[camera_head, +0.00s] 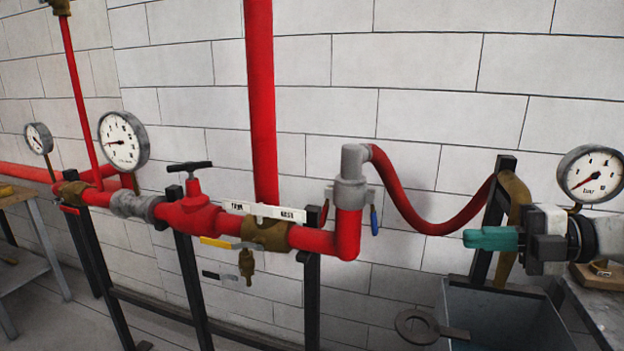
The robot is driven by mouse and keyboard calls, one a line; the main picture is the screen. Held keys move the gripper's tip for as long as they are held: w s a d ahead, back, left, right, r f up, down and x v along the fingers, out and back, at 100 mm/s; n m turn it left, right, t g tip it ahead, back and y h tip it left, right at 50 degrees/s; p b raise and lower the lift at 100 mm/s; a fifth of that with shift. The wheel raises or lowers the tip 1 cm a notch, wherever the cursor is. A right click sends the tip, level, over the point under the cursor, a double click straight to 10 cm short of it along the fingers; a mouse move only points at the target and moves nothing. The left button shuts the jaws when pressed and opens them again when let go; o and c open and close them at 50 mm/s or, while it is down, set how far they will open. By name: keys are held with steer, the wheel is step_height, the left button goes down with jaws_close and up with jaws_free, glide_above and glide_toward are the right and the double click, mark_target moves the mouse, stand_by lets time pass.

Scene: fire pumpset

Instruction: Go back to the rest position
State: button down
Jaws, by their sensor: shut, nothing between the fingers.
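My gripper (484,238) is at the right, with teal fingers pointing left. The fingers are shut with nothing between them. It is in front of the brown bracket and dark post at the right end of the red hose, and above a grey bin. Its distance from them is hard to tell. The wrist behind it runs off the right edge.
A red pipe run (320,240) with a red valve (190,212), yellow lever (216,243) and blue lever (374,220) crosses the left and middle. A red hose (420,215) sags left of my gripper. A gauge (592,175) is close above the wrist. The grey bin (515,320) stands below.

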steer(key=s+a+f+m+h, duration=0.25)
steer(key=f+m, duration=0.35)
steer(key=f, duration=0.4)
steer(key=s+a+f+m+h, duration=0.2)
steer(key=s+f+m, duration=0.25)
steer(key=f, duration=0.55)
steer(key=s+a+f+m+h, duration=0.2)
steer(key=f+m, duration=0.4)
steer(key=f, duration=0.3)
steer(key=s+d+f+m+g+h, duration=0.2)
steer(key=s+f+m+h, duration=0.2)
steer(key=s+f+m, duration=0.55)
steer(key=s+d+f+m+g+h, duration=0.1)
steer(key=s+d+m+h, duration=0.1)
steer(key=s, duration=0.7)
steer(key=s+d+f+m+g+h, duration=0.1)
steer(key=s+d+m+h, duration=0.1)
steer(key=s, duration=0.7)
steer(key=shift+d+f+g+h+p, duration=0.2)
steer(key=shift+d+g+h+p, duration=0.2)
steer(key=shift+d, duration=0.4)
steer(key=c, duration=1.8)
jaws_free()
